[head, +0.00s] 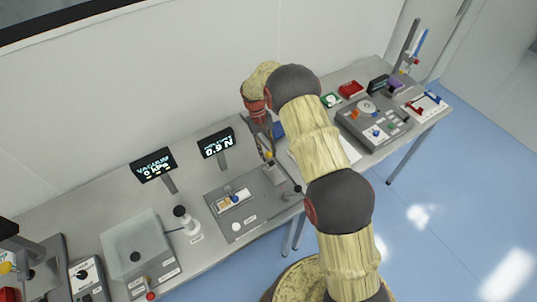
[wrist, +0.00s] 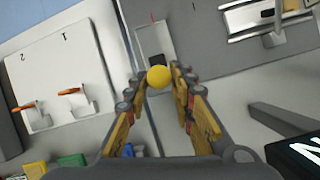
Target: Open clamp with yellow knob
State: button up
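The yellow knob (wrist: 159,77) is a small ball in the wrist view, above a light metal plate (wrist: 152,38) with a dark slot. My gripper (wrist: 160,80) has its two fingers apart, with the knob between their tips. Whether the fingertips touch the knob is not clear. In the head view my gripper (head: 267,150) points down at the clamp (head: 273,174) on the right side of a grey fixture board (head: 258,212). The yellow knob (head: 268,155) shows there as a tiny spot at the fingertips. The clamp body is partly hidden by my fingers.
A force display (head: 216,143) and a vacuum display (head: 153,164) stand behind the board. A black-topped device (head: 182,214) stands to its left. The wrist view shows a white board (wrist: 62,75) with orange-handled parts at the left. Another grey fixture (head: 374,123) lies farther right.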

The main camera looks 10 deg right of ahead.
jog(key=o, duration=0.3)
jog(key=shift+s+f, duration=0.2)
jog(key=shift+s, duration=0.1)
jog(key=v, duration=1.2)
jog(key=shift+w, duration=0.1)
